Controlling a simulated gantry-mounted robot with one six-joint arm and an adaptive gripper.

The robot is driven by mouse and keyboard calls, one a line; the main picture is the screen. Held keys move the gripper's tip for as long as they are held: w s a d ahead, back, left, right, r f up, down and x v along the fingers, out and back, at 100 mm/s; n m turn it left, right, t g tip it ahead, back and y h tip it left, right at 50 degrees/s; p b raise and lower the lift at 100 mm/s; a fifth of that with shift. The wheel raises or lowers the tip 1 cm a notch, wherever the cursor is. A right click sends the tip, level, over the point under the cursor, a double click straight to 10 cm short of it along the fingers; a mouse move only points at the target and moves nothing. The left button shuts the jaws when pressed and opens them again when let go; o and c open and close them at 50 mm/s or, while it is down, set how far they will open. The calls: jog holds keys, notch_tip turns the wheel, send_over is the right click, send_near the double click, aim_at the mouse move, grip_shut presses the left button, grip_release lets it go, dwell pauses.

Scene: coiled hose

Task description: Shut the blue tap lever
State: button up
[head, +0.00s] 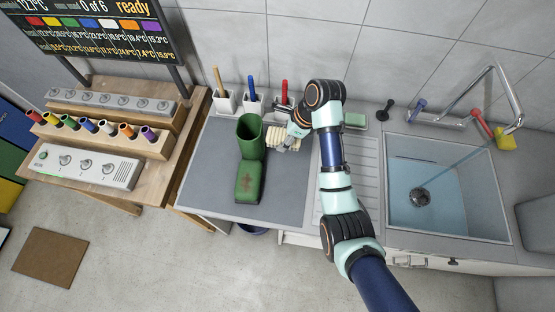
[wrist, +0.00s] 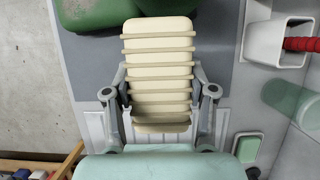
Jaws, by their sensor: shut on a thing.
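The blue tap lever (head: 418,105) stands at the left end of the chrome tap (head: 448,120) behind the sink, tilted up. A red lever (head: 481,121) is at the tap's right end. A thin bluish stream runs from the spout toward the drain in the sink (head: 398,215). My gripper (head: 288,136) is far left of the blue lever, over the grey worktop. It is shut on a cream ribbed block (head: 283,145), which fills the space between the fingers (wrist: 159,92) in the wrist view (wrist: 160,68). The levers are out of the wrist view.
A green boot (head: 249,180) stands just left of the block. White holders with brown-, blue- and red-handled tools (head: 284,88) line the back wall. A green soap block (head: 355,119) and a black knob (head: 386,108) lie between my arm and the tap. A yellow block (head: 506,139) is beside the spout.

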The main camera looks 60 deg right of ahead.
aim_at(280, 162)
notch_tip(280, 162, down, 15)
jog(key=b, duration=0.2)
jog(key=shift+r+b, duration=0.1)
jog(key=shift+b, duration=0.25)
jog(key=o, duration=1)
